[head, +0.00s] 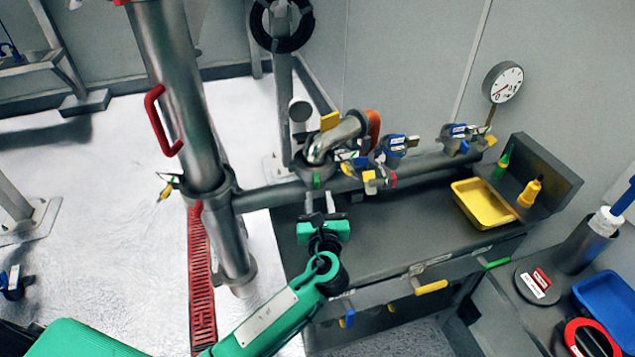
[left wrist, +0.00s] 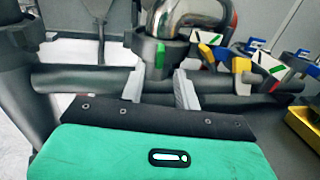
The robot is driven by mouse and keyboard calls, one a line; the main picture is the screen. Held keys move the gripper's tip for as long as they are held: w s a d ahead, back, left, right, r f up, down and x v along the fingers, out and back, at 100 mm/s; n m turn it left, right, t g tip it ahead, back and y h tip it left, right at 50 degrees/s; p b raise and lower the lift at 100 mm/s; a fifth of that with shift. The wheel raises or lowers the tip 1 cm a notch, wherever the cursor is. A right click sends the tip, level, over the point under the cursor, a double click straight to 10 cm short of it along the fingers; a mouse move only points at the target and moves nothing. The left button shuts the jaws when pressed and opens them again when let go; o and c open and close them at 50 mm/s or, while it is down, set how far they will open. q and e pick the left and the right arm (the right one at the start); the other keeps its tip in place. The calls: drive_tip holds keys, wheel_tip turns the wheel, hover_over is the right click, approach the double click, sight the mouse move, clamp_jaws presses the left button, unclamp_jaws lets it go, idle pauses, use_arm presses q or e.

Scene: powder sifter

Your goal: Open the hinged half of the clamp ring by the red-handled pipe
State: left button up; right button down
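The short bent metal pipe (head: 340,135) with a red-orange handle (head: 374,125) stands on the horizontal pipe. It also shows in the left wrist view (left wrist: 200,14). A dark grey clamp ring (head: 306,171) sits around its lower end, with a green mark on the near side. The ring shows large in the left wrist view (left wrist: 145,48). My left gripper (head: 320,201) is open, its two fingers apart just in front of the ring and pointing at it. In the left wrist view the fingers (left wrist: 160,88) lie either side of the green mark. Contact cannot be told.
A thick upright pipe (head: 180,90) with a red handle stands at left. Valves with blue and yellow parts (head: 395,148) sit right of the ring on the horizontal pipe (head: 265,197). A yellow tray (head: 463,198) lies on the grey bench (head: 400,235), whose middle is clear.

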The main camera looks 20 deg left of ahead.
sight(317, 187)
use_arm(q)
drive_tip(key=p+x, duration=0.1)
drive_tip(key=x, duration=0.4)
drive_tip(key=shift+w, duration=0.15)
clamp_jaws()
